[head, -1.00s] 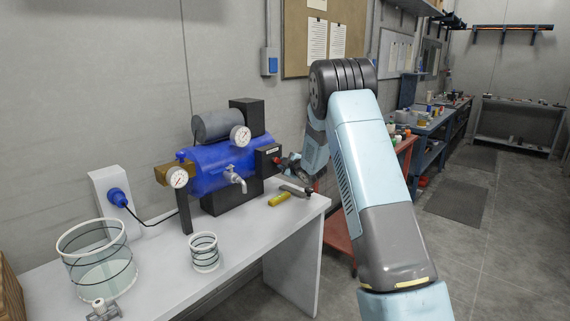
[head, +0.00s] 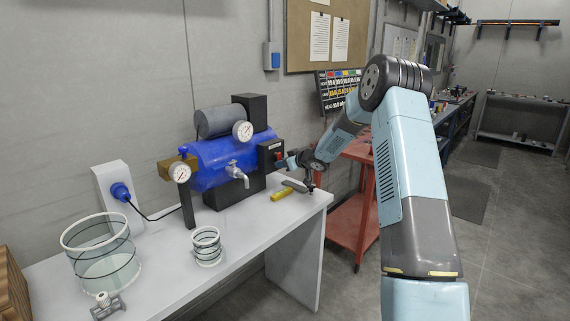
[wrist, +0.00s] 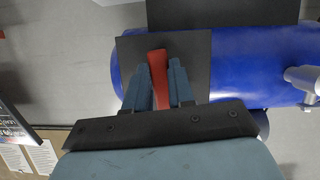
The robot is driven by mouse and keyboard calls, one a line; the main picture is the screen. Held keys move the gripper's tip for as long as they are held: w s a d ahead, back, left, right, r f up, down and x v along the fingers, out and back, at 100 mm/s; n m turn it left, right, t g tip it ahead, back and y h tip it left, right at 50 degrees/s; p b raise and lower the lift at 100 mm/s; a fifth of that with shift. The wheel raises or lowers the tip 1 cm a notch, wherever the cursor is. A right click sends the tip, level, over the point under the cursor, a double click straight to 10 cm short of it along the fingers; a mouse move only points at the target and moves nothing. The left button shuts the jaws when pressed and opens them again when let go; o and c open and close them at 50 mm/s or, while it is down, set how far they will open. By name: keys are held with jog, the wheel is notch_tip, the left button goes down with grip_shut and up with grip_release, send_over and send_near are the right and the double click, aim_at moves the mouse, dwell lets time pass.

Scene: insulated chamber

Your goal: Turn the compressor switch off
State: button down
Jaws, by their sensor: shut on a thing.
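The blue compressor (head: 215,163) stands on the white bench, with gauges, a tap and a black switch box (head: 265,155) at its right end. In the wrist view, the red switch lever (wrist: 158,76) stands out from the black box face (wrist: 187,50), between the two fingers of my gripper (wrist: 159,88). The fingers are shut on the lever. In the head view my gripper (head: 287,162) reaches the box from the right, and a little red (head: 278,154) shows there. The lever's exact angle is hard to tell.
A glass vessel (head: 100,262), a smaller jar (head: 207,247) and a plugged-in blue plug (head: 121,192) are to the left. A red cart (head: 352,222) stands behind my arm.

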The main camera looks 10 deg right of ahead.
jog(key=shift+s+m, duration=0.1)
jog(key=shift+m, duration=0.4)
jog(key=c, duration=1)
grip_release()
jog(key=shift+o, duration=0.2)
jog(key=v, duration=1.3)
jog(key=shift+d, duration=0.35)
jog(key=shift+r, duration=0.1)
